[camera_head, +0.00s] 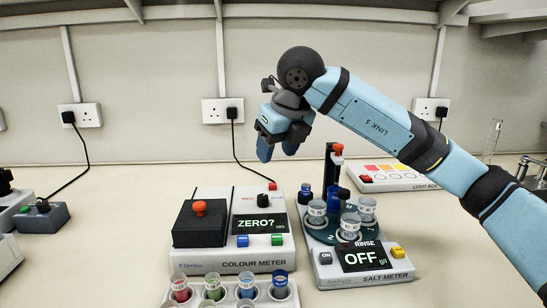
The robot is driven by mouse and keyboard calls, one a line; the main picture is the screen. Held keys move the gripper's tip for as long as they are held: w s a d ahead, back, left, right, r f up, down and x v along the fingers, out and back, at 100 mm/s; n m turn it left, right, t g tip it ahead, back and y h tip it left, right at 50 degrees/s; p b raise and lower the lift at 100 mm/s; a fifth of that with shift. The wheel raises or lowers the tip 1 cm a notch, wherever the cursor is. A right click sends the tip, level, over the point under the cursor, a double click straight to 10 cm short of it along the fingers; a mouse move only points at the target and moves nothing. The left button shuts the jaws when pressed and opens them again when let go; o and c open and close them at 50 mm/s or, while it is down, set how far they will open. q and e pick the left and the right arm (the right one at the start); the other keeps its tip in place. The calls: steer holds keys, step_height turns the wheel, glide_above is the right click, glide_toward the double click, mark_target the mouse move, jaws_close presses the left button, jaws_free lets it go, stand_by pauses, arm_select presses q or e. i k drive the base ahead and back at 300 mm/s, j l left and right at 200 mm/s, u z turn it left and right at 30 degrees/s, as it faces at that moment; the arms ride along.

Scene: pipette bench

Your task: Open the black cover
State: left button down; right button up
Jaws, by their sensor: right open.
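The black cover (200,226) is a square block with an orange knob (199,208) on top. It sits closed on the left part of the white colour meter (232,258), whose display reads "ZERO?". My right gripper (278,151) hangs in the air above and behind the colour meter, up and to the right of the cover. Its blue fingers point down, apart and empty. It does not touch the cover. My left gripper is not in view.
A salt meter (366,274) with glass cups stands to the right of the colour meter. A rack (232,296) with several coloured vials stands in front. A light box (393,178) is behind right. A dark device (42,217) with a cable stands left.

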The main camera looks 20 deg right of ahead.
mark_target(200, 213)
steer(key=k, duration=1)
